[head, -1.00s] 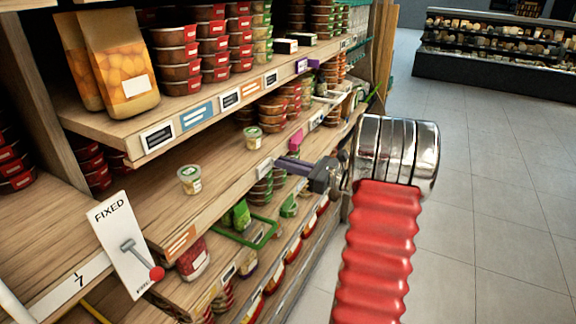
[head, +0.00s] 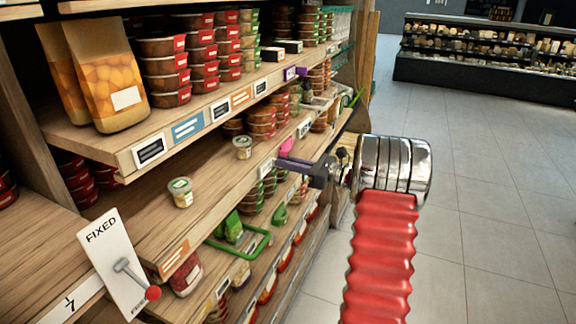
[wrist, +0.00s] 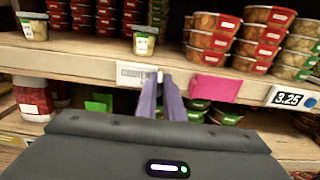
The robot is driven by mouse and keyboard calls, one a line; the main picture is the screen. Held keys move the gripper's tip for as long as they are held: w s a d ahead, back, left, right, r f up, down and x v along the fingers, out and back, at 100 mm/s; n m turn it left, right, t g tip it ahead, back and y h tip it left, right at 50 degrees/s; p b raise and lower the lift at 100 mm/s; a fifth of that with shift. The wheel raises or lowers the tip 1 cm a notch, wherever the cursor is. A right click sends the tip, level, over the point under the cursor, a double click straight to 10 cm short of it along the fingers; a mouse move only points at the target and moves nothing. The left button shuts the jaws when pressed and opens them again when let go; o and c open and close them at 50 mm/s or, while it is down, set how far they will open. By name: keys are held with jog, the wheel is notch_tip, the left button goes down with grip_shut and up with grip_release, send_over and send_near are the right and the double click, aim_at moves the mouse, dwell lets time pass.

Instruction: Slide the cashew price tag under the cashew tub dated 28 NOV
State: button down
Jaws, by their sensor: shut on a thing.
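The cashew price tag (wrist: 135,73) is a pale card with dark lettering at the shelf's front edge. It also shows in the head view (head: 266,168). My gripper (wrist: 163,78) has purple fingers shut on the tag's right end; the fingers also show in the head view (head: 281,162). Two small tubs with pale lids stand on the shelf. One tub (wrist: 145,42) is behind the tag and the other (wrist: 33,28) is farther left. In the head view they are the far tub (head: 243,148) and the near tub (head: 180,192). Their dates are too small to read.
A pink tag (wrist: 215,87) and a 3.25 price label (wrist: 285,97) are on the shelf edge to the right. Stacked red-rimmed tubs (wrist: 213,30) stand behind them. A FIXED sign (head: 112,262) stands at the near left. Bare shelf (head: 215,175) lies between the two tubs.

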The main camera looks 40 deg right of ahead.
jog(key=shift+d, duration=0.1)
jog(key=c, duration=1.9)
grip_release()
jog(key=shift+s, duration=0.1)
jog(key=shift+o, duration=0.2)
jog(key=shift+s, duration=0.1)
jog(key=v, duration=1.3)
jog(key=shift+s, duration=0.25)
jog(key=shift+d, duration=0.15)
